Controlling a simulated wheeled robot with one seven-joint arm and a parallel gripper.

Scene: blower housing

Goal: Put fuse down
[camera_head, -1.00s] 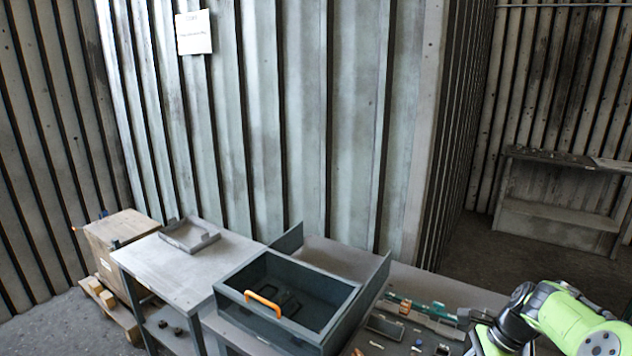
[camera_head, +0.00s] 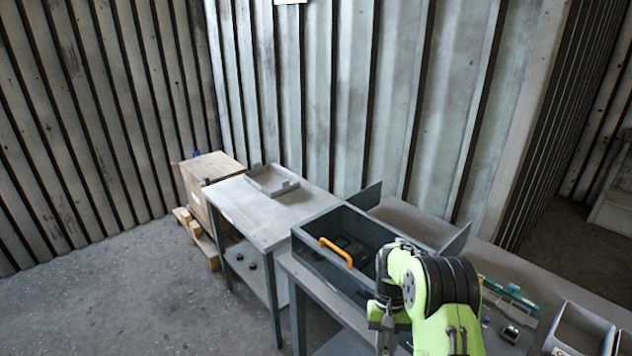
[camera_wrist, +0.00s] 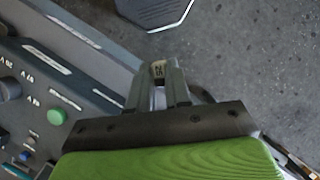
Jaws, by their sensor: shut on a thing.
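The fuse (camera_wrist: 158,69) is a small pale piece with dark marks on it. In the wrist view it shows between the tips of my gripper (camera_wrist: 157,84), whose two fingers are shut on it. Most of the fuse is hidden by the fingers. In the head view my gripper (camera_head: 384,338) points down at the bottom edge, in front of the workbench, and the fuse cannot be made out there.
An open grey box (camera_head: 312,262) with an orange handle (camera_head: 336,252) stands on the bench behind my arm. A side table (camera_head: 245,208) holds a shallow tray (camera_head: 262,192). A panel with a green button (camera_wrist: 56,117) lies left in the wrist view; bare floor (camera_wrist: 262,60) lies right.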

